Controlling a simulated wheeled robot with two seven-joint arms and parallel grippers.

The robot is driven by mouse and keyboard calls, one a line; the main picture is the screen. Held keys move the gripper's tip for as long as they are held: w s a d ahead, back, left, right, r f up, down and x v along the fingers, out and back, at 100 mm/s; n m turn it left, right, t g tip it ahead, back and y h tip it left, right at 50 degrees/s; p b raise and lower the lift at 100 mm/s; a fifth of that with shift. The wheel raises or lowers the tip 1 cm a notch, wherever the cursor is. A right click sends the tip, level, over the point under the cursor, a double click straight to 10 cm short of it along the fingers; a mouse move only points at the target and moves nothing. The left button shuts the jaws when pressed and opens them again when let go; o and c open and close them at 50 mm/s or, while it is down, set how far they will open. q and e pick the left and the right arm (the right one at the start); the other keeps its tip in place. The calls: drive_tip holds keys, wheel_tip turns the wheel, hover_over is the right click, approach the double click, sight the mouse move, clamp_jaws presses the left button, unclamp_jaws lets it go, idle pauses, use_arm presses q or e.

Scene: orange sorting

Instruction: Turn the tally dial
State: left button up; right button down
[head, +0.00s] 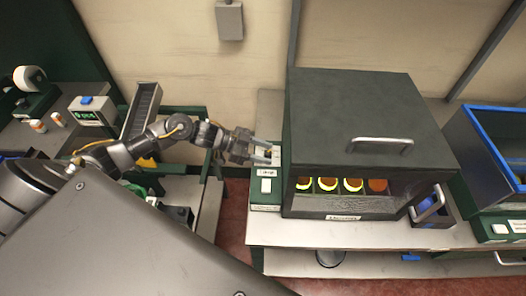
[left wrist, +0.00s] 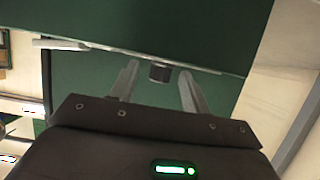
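A small dark knob (left wrist: 160,73), which looks like the tally dial, sticks out below a dark green panel edge in the left wrist view. My left gripper (head: 271,154) is open at the left side of the big dark green box in the head view. In the left wrist view its two fingers (left wrist: 159,70) stand on either side of the knob, with a gap on both sides. In the head view the fingers mostly hide the knob. My right gripper is not in view.
The dark green box (head: 345,100) has a bar handle (head: 380,145) and several round fruits, some with glowing rims, in its front opening. A blue-rimmed bin (head: 468,125) stands at right. A grey bench (head: 340,234) runs beneath. A side table with a roll (head: 30,78) is at left.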

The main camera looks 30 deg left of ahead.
use_arm(q)
drive_tip(key=shift+s+a, duration=0.1)
drive_tip(key=shift+a, duration=0.2)
drive_tip(key=b+v, duration=0.2)
drive_tip(key=v, duration=0.8)
drive_tip(key=shift+r+b, duration=0.25)
drive_tip(key=shift+b, duration=0.1)
drive_tip(key=shift+s+a, duration=0.1)
